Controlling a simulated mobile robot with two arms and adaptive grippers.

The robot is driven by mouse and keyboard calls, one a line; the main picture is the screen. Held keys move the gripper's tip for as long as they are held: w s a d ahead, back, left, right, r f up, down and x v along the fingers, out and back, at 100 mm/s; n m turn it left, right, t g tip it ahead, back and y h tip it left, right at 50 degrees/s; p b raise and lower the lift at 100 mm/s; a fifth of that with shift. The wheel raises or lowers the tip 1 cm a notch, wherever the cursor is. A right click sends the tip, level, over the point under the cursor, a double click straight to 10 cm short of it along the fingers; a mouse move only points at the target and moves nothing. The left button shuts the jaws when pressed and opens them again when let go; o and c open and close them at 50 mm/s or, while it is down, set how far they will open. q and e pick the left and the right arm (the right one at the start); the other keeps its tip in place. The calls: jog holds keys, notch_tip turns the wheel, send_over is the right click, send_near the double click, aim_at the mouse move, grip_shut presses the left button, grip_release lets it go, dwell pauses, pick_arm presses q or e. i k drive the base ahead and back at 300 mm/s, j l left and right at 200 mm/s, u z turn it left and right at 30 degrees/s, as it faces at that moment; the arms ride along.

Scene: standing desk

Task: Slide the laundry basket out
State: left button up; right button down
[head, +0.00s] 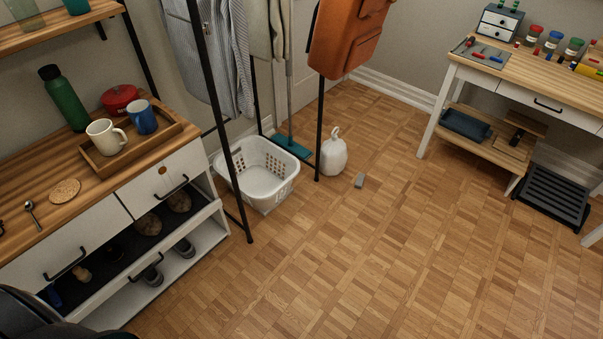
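The white laundry basket (264,191) stands on the wood floor under a black clothes rack, in the left middle of the head view. It has rows of holes in its sides and looks empty. One rack post passes in front of its left edge. Neither of my grippers shows in the head view. A dark rounded shape at the bottom left corner is too cut off to tell.
The clothes rack (225,150) holds shirts and an orange bag (346,40). A white jug (334,155) and a teal broom (289,145) are beside the basket. A cabinet (190,160) stands left, a desk (520,65) at the right. The floor (380,250) between is mostly clear.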

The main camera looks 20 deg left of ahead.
aim_at(261, 188)
jog(key=i+l+u, duration=0.25)
jog(key=i, duration=0.2)
jog(key=i+l+u, duration=0.2)
jog(key=i, duration=0.25)
jog(key=j, duration=0.1)
